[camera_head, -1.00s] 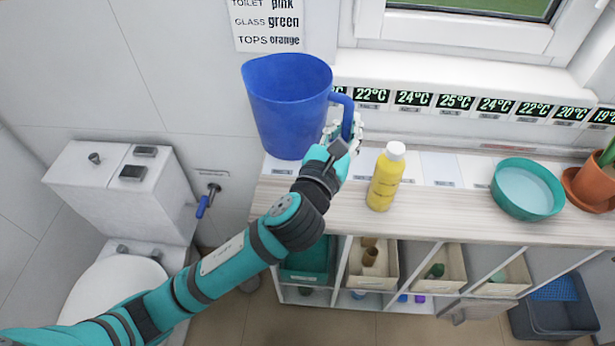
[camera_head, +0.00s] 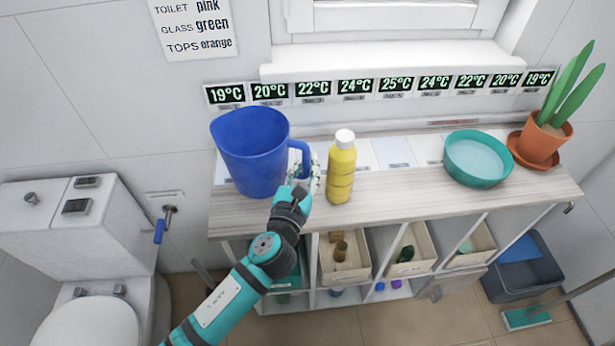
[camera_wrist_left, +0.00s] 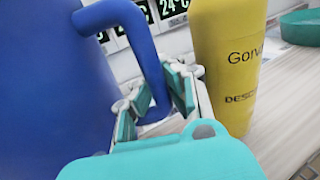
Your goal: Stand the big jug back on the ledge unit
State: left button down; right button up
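The big blue jug (camera_head: 252,155) is upright at the left end of the wooden ledge unit (camera_head: 400,198). Its base appears to be at the ledge top, though I cannot tell for sure that it rests there. Its handle faces right. My left gripper (camera_head: 302,183) is at the handle, between the jug and a yellow bottle. In the left wrist view, the handle (camera_wrist_left: 148,55) passes between the fingers (camera_wrist_left: 160,97), which look closed on its lower part. The jug body (camera_wrist_left: 50,90) fills the left of that view. My right gripper is not in view.
The yellow bottle (camera_head: 341,170) stands just right of my left gripper. Further right are a teal bowl (camera_head: 478,172) and a potted plant (camera_head: 541,138). Temperature displays (camera_head: 355,86) line the wall behind. A toilet (camera_head: 85,235) is at left.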

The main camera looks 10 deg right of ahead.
pick_arm(q)
notch_tip(320, 180, down, 3)
jog(key=shift+b, duration=0.5)
jog(key=shift+f, duration=0.15)
jog(key=shift+f, duration=0.1)
jog(key=c, duration=1.5)
grip_release()
